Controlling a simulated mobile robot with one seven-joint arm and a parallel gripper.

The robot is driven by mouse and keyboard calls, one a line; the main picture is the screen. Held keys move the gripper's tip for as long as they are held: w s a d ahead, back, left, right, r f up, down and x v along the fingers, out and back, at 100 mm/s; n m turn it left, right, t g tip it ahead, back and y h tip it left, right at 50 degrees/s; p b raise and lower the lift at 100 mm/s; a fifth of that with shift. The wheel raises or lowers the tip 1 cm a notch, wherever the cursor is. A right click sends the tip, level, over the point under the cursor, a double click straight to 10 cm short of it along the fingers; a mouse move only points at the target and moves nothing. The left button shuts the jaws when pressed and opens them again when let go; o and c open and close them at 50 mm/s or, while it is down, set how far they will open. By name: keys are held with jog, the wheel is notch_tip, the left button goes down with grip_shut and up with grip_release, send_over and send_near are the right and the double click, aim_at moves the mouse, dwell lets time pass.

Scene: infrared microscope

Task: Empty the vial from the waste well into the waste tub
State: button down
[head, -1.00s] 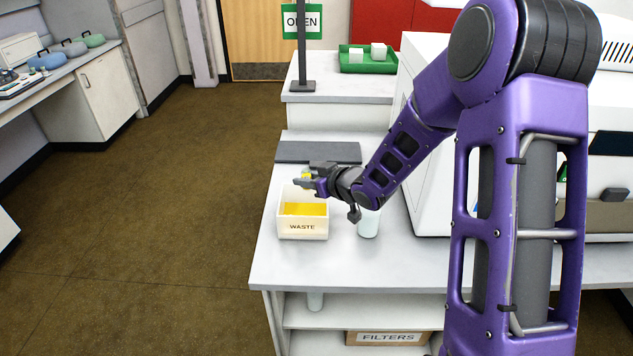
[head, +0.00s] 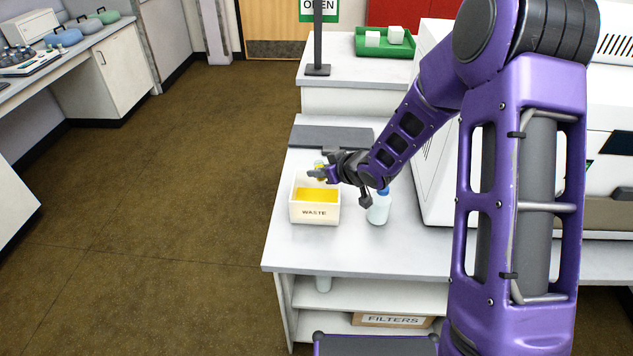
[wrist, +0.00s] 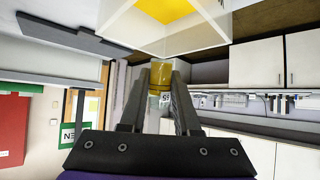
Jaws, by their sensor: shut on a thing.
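My gripper (head: 318,174) is shut on a small vial (wrist: 160,88) with an amber-yellow end and a pale labelled part. In the head view the vial (head: 320,164) shows as a small yellow-green spot at the fingertips. The gripper is at the back part of the white waste tub (head: 315,213), apparently above it. The tub is marked WASTE and holds yellow liquid (head: 316,195). In the wrist view, which is upside down, the tub (wrist: 150,40) lies just beyond the vial, with a gap between them. The waste well is not identifiable.
A bottle with a blue cap (head: 378,208) stands right of the tub, close under my arm. A green tray (head: 384,50) with two white blocks is on the raised bench. The counter front is clear.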

jog(key=shift+r+g+p, duration=0.15)
jog(key=shift+g+p, duration=0.15)
jog(key=shift+p, duration=0.95)
jog(key=shift+d+h, duration=0.1)
jog(key=shift+h, duration=0.2)
jog(key=shift+s+g, duration=0.1)
jog(key=shift+g, duration=0.2)
jog(key=shift+s+d+g+h, duration=0.1)
jog(key=shift+g+h, duration=0.4)
jog(key=shift+h, duration=0.1)
jog(key=shift+d+g+h, duration=0.1)
jog(key=shift+g+h, duration=0.2)
jog(key=shift+g, duration=0.1)
